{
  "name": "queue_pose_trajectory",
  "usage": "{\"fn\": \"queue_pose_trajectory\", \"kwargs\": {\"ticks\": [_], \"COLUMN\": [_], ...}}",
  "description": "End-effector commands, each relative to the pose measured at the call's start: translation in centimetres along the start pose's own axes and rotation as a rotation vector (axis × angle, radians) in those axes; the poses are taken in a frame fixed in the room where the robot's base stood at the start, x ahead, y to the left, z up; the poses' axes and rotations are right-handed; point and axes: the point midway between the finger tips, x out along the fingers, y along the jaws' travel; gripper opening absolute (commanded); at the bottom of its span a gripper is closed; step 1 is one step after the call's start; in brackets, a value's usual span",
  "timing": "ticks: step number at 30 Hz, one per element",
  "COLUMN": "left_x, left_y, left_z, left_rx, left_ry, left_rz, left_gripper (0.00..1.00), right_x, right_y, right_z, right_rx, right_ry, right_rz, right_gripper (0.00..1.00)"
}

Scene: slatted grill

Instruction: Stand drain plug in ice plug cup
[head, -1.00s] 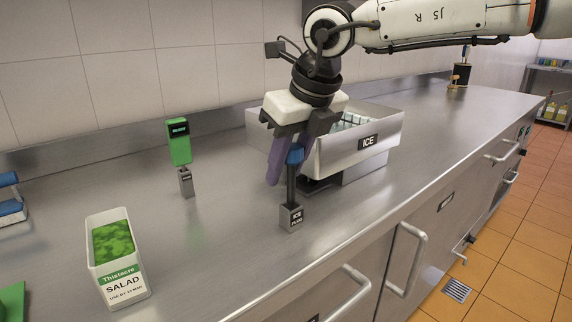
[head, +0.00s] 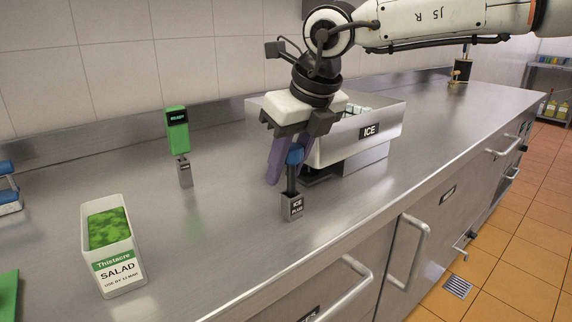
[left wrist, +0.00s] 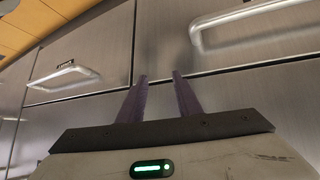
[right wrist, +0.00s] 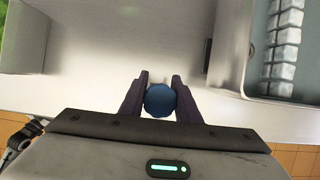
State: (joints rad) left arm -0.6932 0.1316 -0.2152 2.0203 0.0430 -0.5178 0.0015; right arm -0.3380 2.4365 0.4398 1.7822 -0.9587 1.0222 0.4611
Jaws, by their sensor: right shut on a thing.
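The drain plug has a blue knob (head: 295,155) and a dark stem (head: 291,180). It is upright, with its lower end at the mouth of the small metal ice plug cup (head: 292,208) and seemingly inside it; the exact depth is hidden. My right gripper (head: 285,158) is shut on the plug near the blue knob. In the right wrist view, the knob (right wrist: 160,100) sits between the two purple fingers. My left gripper (left wrist: 160,78) shows only in the left wrist view, fingers apart and empty, facing the cabinet fronts.
A steel ice bin (head: 330,150) stands just behind the plug. A green device (head: 178,130) stands in a small holder (head: 185,172) at left. A salad container (head: 112,248) sits at front left. The counter between is clear. Cabinet handles (head: 410,252) project below the counter's front edge.

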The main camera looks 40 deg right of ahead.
Motion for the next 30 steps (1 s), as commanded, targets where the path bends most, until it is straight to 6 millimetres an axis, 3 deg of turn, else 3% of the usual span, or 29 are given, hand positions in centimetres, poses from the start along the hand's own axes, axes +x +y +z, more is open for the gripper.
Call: {"fn": "queue_pose_trajectory", "kwargs": {"ticks": [27,28,30], "left_x": [0.9,0.8,0.8], "left_y": [0.0,0.0,0.0], "left_z": [1.1,1.1,1.1], "left_rx": [-0.001,-0.001,-0.001], "left_ry": [0.003,0.003,0.003], "left_rz": [0.002,0.002,0.002], "left_gripper": [0.31,0.31,0.31], "right_x": [2.1,2.0,2.0], "right_y": [0.0,0.0,0.0], "right_z": [-0.9,-0.8,-0.8], "right_rx": [0.000,0.000,0.000], "right_ry": [-0.001,-0.001,-0.001], "right_rz": [0.000,0.000,0.000], "right_gripper": [0.06,0.34,0.46]}}
